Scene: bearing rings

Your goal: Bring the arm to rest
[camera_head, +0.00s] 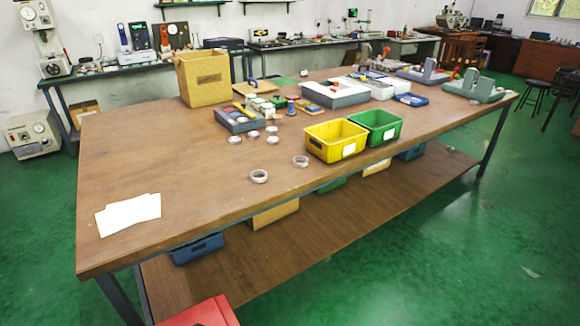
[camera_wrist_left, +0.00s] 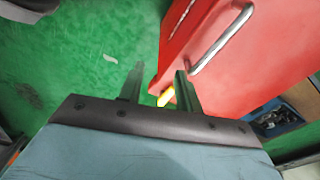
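My left gripper (camera_wrist_left: 158,88) shows only in the left wrist view. Its two dark fingers stand apart, with nothing held between them. It hangs over green floor, close to a red cabinet (camera_wrist_left: 225,65) with a metal handle (camera_wrist_left: 222,38). My right gripper is in neither view, and no arm shows in the head view. Several bearing rings lie on the wooden table (camera_head: 180,160), including a front ring (camera_head: 259,177) and one to its right (camera_head: 301,161). A smaller group lies farther back near a grey tray (camera_head: 240,124).
A yellow bin (camera_head: 336,140) and a green bin (camera_head: 375,126) stand near the table's front edge. A cardboard box (camera_head: 203,78) stands at the back. White papers (camera_head: 128,214) lie at the left. A red surface (camera_head: 200,313) shows at the bottom. The table's front left is mostly clear.

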